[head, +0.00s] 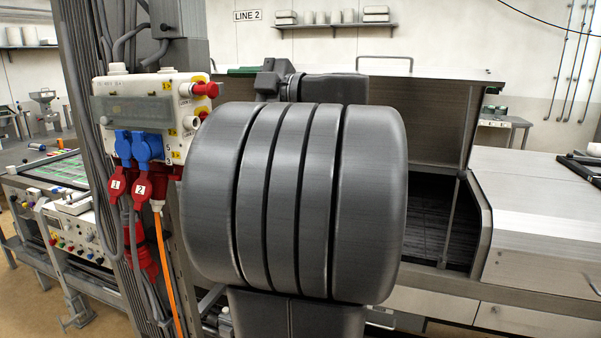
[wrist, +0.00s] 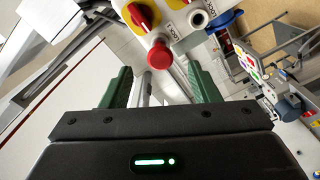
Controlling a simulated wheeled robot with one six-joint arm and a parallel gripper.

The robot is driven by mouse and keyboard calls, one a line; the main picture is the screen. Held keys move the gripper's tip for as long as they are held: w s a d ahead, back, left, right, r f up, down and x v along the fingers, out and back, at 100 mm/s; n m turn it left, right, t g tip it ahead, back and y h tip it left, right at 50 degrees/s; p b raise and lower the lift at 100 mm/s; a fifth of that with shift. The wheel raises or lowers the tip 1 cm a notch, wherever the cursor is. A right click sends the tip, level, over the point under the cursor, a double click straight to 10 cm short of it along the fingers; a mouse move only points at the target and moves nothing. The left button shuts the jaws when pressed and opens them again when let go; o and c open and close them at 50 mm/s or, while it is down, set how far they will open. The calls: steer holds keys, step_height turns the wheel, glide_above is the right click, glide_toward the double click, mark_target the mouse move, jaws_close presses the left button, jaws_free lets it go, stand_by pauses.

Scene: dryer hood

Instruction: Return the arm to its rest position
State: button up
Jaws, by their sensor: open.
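My gripper (wrist: 161,88) shows in the wrist view with its two green-padded fingers apart and nothing between them. A red mushroom button (wrist: 160,56) on a white control box (wrist: 198,35) lies just beyond the fingertips, and I see no contact. A red-and-yellow rotary switch (wrist: 143,16) is above it. In the head view the control box (head: 150,92) is on a grey post at left, with the red button (head: 207,89) on its right side.
The steel dryer hood (head: 432,125) stands behind my arm, with a dark opening (head: 448,225) at right. Blue and red plugs (head: 150,188) with hanging cables, including an orange one (head: 165,265), are close left of my arm. A bench with a panel (head: 75,235) is farther left.

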mark_target(214, 90)
steer(key=p+x, duration=0.1)
steer(key=x, duration=0.5)
steer(key=shift+a, duration=0.15)
steer(key=b+v, duration=0.1)
steer(key=v, duration=0.3)
steer(key=shift+w+a+b, duration=0.1)
steer(key=shift+a+b, duration=0.05)
steer(key=shift+b, duration=0.25)
